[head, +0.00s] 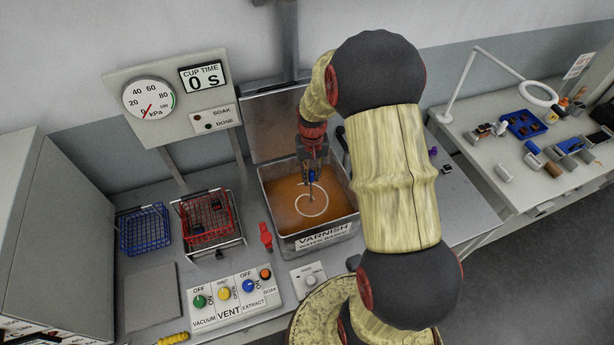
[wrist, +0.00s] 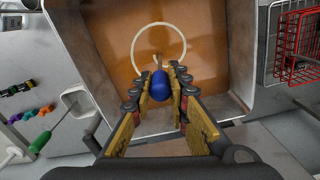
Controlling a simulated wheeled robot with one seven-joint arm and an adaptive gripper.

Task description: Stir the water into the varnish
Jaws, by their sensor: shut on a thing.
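The varnish tank (head: 322,240) is an open metal box labelled VARNISH in the head view. It holds orange-brown varnish (head: 283,196), which also fills the middle of the wrist view (wrist: 207,50). My gripper (head: 312,178) is over the tank and points down. In the wrist view its fingers (wrist: 161,82) are shut on the blue handle (wrist: 161,90) of a stirrer. The thin shaft reaches down to the varnish; its lower end is hard to make out. A pale ring (wrist: 137,45) shows at the varnish around the shaft. I cannot make out separate water.
A red basket (head: 205,215) and a blue basket (head: 143,230) stand left of the tank. A red-handled item (head: 265,236) is beside its left wall. A control panel (head: 228,300) with knobs lies in front. A raised lid (head: 275,125) stands behind the tank.

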